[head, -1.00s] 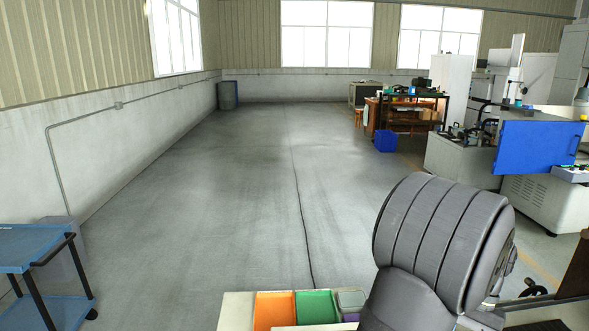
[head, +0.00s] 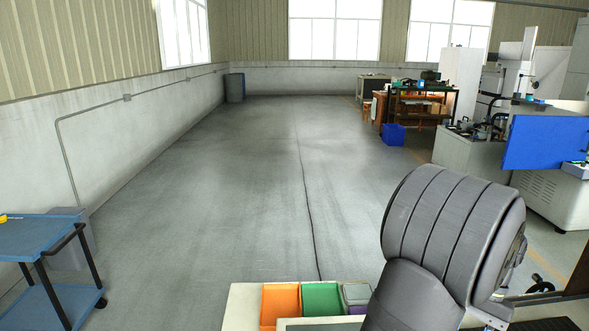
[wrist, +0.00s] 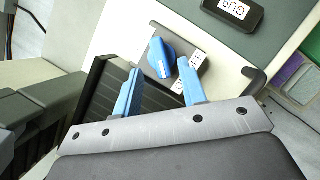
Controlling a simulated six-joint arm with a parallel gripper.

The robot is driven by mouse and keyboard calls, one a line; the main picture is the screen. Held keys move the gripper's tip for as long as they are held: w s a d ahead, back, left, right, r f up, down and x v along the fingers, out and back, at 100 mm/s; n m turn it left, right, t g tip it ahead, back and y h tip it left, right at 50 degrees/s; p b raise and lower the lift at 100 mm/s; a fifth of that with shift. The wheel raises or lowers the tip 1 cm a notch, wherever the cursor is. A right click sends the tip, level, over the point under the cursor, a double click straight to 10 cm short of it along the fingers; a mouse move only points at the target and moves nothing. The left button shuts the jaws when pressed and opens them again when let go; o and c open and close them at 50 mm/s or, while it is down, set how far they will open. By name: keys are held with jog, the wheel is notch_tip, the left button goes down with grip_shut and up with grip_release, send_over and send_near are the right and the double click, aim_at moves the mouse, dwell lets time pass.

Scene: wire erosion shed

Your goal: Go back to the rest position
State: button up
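My gripper (wrist: 159,70) shows in the wrist view with its two blue fingers apart and a gap between them. A blue knob (wrist: 161,58) on a grey labelled plate shows just past the fingertips; I see nothing clamped between the fingers. In the head view my thick grey arm fills the lower right and the gripper itself is out of sight. No marker of a rest position shows.
Orange (head: 281,305) and green (head: 321,299) bins stand on the bench below, left of my arm. A blue cart (head: 35,240) is at the left. A dark block with a white label (wrist: 236,12) lies above the knob. The floor (head: 225,190) ahead is clear.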

jog(key=v, duration=1.4)
jog(key=x, duration=1.7)
jog(key=shift+s+f, duration=0.1)
jog(key=shift+f, duration=0.1)
jog(key=shift+f+n+h, duration=0.1)
jog(key=shift+n+h, duration=0.2)
jog(key=shift+n, duration=0.2)
jog(key=n+g, duration=0.1)
jog(key=n, duration=0.2)
jog(key=shift+a+h, duration=0.15)
jog(key=shift+h, duration=0.25)
jog(key=n, duration=0.2)
jog(key=n+h, duration=0.1)
jog(key=n, duration=0.1)
jog(key=shift+a+h, duration=0.1)
jog(key=shift+h, duration=0.2)
notch_tip(320, 180, up, 17)
jog(key=m+t, duration=0.4)
jog(key=m, duration=0.3)
notch_tip(320, 180, down, 17)
jog(key=shift+s+r, duration=0.1)
jog(key=shift+s, duration=0.1)
